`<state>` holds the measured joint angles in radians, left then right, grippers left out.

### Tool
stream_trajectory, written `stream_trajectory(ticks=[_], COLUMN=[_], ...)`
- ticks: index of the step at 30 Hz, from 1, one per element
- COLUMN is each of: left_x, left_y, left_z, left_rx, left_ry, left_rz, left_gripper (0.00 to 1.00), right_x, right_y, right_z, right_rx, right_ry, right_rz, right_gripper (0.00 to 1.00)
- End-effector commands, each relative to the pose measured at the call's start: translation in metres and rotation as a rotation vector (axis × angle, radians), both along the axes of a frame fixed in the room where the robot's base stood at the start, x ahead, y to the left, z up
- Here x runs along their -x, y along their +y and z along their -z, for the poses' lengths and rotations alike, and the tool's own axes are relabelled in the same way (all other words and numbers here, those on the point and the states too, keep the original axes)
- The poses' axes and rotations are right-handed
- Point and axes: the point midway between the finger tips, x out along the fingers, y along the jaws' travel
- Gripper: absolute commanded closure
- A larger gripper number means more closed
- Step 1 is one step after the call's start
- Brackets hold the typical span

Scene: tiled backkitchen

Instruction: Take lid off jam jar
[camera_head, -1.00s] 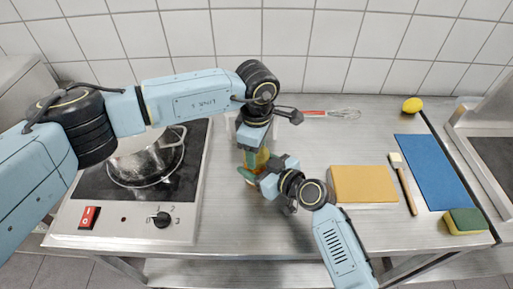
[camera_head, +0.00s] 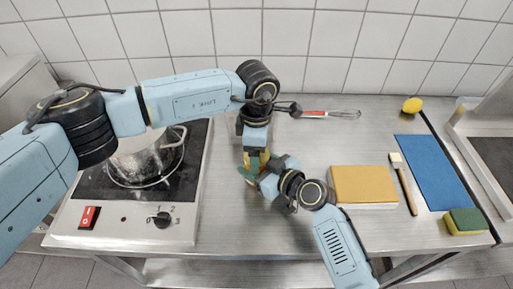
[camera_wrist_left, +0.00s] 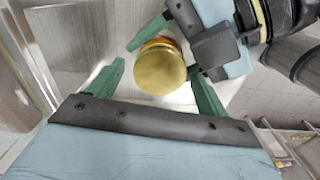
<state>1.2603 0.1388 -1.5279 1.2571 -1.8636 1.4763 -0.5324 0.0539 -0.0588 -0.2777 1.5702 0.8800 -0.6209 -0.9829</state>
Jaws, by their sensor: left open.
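The jam jar (camera_head: 265,157) stands on the steel counter, amber, mostly hidden by my grippers in the head view. Its round gold lid (camera_wrist_left: 161,68) is seen from above in the left wrist view. My left gripper (camera_wrist_left: 156,88) is open, pointing down over the jar, with one green finger on each side of the lid. A gap shows between the left finger and the lid; the right finger is close to its edge. My right gripper (camera_head: 252,174) reaches the jar from the front right, its green fingers along the jar's sides. I cannot tell if they grip it.
A stove (camera_head: 187,193) with a steel pot (camera_head: 146,160) is at left. The front middle counter is clear.

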Motion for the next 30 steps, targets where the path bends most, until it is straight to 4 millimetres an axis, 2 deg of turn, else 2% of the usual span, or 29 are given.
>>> stream_trajectory(ticks=[5, 12, 13, 17, 30], left_x=[-0.001, -0.001, 0.000, 0.000, -0.001], left_y=[0.000, 0.000, 0.000, 0.000, 0.000], left_z=[-0.012, -0.043, -0.044, -0.048, -0.076], left_rx=[0.000, 0.001, 0.001, 0.000, -0.001], left_ry=[-0.002, -0.003, -0.002, -0.001, -0.002], left_rz=[0.000, 0.001, 0.001, 0.042, 0.605], left_gripper=[0.22, 0.22, 0.25, 0.25, 0.25], right_x=[0.000, 0.000, 0.000, 0.000, 0.000], right_y=[0.000, 0.000, 0.000, 0.000, 0.000], right_z=[0.001, 0.001, 0.001, 0.001, 0.001], right_rx=[0.001, 0.001, 0.001, 0.001, 0.001], right_ry=[0.002, 0.002, 0.002, 0.002, 0.002], right_rz=[0.000, 0.000, 0.000, -0.001, -0.001], right_gripper=[1.00, 1.00, 1.00, 1.00, 1.00])
